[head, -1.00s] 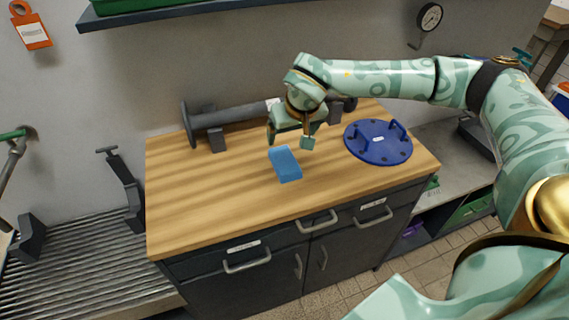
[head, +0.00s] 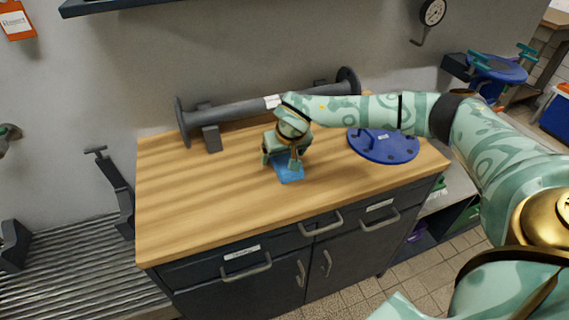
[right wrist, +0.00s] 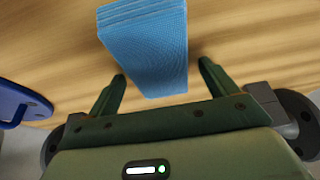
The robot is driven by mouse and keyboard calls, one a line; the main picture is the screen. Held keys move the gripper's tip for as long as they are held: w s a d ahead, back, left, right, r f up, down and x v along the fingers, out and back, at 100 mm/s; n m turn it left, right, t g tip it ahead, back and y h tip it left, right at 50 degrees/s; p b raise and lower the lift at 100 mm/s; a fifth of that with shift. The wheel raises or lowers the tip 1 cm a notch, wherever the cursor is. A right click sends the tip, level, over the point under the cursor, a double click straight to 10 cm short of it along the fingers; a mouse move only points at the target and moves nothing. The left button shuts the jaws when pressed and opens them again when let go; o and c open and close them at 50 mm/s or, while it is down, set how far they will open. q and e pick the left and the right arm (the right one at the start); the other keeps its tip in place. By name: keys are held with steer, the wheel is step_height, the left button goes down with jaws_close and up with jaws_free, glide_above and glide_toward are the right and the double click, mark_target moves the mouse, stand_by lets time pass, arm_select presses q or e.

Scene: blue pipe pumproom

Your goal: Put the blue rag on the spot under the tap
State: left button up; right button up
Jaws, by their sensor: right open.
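The blue rag (head: 288,172) lies folded on the wooden top of the cabinet (head: 200,205). My right gripper (head: 281,163) is just above the rag, and its fingers partly hide it in the head view. In the right wrist view the rag (right wrist: 146,45) lies ahead of my open right gripper (right wrist: 147,88), with its near end between the fingertips. I cannot tell whether the fingers touch it. My left gripper is out of view.
A grey flanged pipe (head: 245,112) lies along the back of the worktop. A blue round flange plate with handles (head: 385,148) lies to the right of the rag. A slatted grey surface (head: 75,265) is at the left. The worktop's left part is clear.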

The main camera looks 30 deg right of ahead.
steer(key=shift+f, duration=0.2)
stand_by(0.6)
steer(key=c, duration=1.2)
steer(key=shift+o, duration=0.2)
